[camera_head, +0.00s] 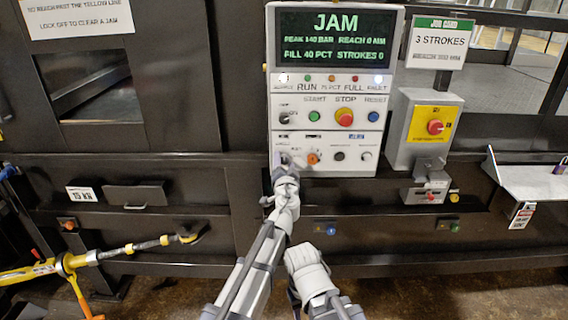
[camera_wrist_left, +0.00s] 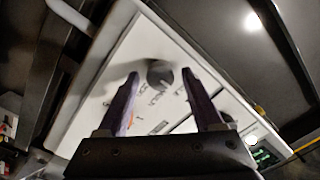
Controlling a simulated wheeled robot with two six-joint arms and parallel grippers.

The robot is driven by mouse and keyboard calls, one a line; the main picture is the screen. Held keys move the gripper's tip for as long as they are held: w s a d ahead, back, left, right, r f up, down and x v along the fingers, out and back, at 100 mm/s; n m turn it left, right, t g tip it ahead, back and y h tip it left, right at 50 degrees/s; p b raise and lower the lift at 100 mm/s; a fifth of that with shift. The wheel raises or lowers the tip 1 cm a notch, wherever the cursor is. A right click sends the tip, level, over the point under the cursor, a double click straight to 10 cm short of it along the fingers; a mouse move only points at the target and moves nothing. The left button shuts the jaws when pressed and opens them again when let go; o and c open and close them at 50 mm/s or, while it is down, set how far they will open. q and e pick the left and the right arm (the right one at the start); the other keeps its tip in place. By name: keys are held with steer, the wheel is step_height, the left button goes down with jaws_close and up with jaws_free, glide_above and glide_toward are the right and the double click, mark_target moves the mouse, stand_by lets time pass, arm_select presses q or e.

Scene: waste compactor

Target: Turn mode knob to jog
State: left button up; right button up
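The control panel (camera_head: 325,127) has a lit screen (camera_head: 335,38) reading JAM. In the left wrist view a round dark knob (camera_wrist_left: 160,73) stands on the white panel face (camera_wrist_left: 128,52). My left gripper's two purple fingers (camera_wrist_left: 160,76) are open, one on each side of this knob. I cannot tell whether they touch it. The knob's pointer and label are not readable. My right arm shows low in the head view, but its fingers do not.
An orange button (camera_head: 313,158) sits just right of my left gripper, with a black knob (camera_head: 339,156) further right. Above are a green button (camera_head: 314,116) and a red stop button (camera_head: 344,117).

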arm_select(q)
jaws_close()
stand_by(0.3)
steer(key=shift+m, duration=0.3)
steer(key=m, duration=0.3)
steer(key=shift+m, duration=0.3)
steer(key=m, duration=0.4)
steer(key=shift+f+m+b, duration=0.1)
steer(key=shift+m+b, duration=0.25)
steer(key=shift+m, duration=0.05)
steer(key=m, duration=0.4)
steer(key=shift+m, duration=0.3)
steer(key=shift+m+h, duration=0.3)
steer(key=shift+m, duration=2)
